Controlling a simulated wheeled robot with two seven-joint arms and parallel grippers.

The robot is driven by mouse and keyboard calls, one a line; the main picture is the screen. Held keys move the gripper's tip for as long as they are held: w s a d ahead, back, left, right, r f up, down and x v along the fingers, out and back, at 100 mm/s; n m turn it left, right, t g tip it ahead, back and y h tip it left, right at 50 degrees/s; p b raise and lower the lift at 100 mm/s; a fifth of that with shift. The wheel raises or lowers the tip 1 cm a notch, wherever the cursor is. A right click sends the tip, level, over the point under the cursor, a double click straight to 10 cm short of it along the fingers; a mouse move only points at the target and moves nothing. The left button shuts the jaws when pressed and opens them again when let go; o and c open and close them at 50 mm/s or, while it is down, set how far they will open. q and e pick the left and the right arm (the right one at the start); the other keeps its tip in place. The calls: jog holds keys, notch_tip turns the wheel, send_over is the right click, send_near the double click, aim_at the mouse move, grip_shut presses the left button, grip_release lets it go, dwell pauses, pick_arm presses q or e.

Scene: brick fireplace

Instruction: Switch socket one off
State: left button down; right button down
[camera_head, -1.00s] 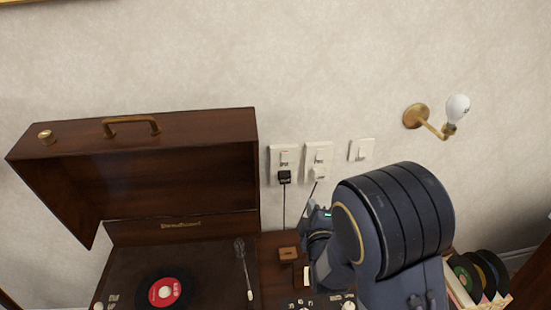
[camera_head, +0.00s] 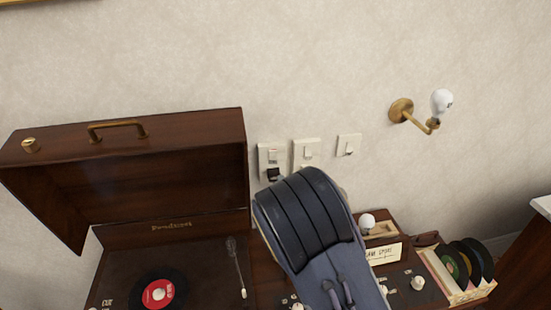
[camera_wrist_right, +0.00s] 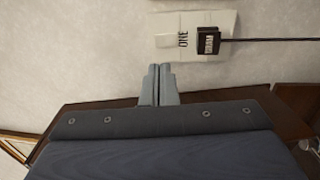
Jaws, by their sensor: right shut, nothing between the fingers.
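Socket one is the leftmost white wall plate (camera_head: 264,154) in the head view, with a black plug (camera_head: 273,175) in its lower part. In the right wrist view the plate (camera_wrist_right: 192,20) appears turned sideways, with the label "ONE", a pale switch (camera_wrist_right: 163,40) and the black plug (camera_wrist_right: 208,41) with its cord. My right gripper (camera_wrist_right: 158,70) is shut and empty; its fingertips point toward the switch end of the plate, and I cannot tell whether they touch. In the head view my right arm hides these fingers. My left gripper is not in view.
A second socket (camera_head: 306,149) and a wall switch (camera_head: 348,145) are to the right of socket one. An open record player lid (camera_head: 130,170) stands to its left. A brass wall lamp (camera_head: 402,110) and a record crate (camera_head: 452,285) are further right.

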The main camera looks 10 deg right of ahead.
aim_at(274, 153)
jog(key=w+p, duration=0.1)
jog(key=w, duration=0.2)
jog(key=w+p, duration=0.1)
jog(key=w, duration=0.2)
jog(key=w+r+p, duration=0.1)
jog(key=w, duration=0.2)
jog(key=shift+w+r, duration=0.1)
jog(key=shift+w, duration=0.3)
jog(key=b, duration=0.2)
jog(key=shift+w+d+r+b, duration=0.1)
jog(key=shift+w+b, duration=0.15)
jog(key=shift+b, duration=0.15)
jog(key=shift+r+g+p, duration=0.4)
jog(key=shift+r+p, duration=0.1)
jog(key=shift+r, duration=0.15)
jog(key=shift+f, duration=0.15)
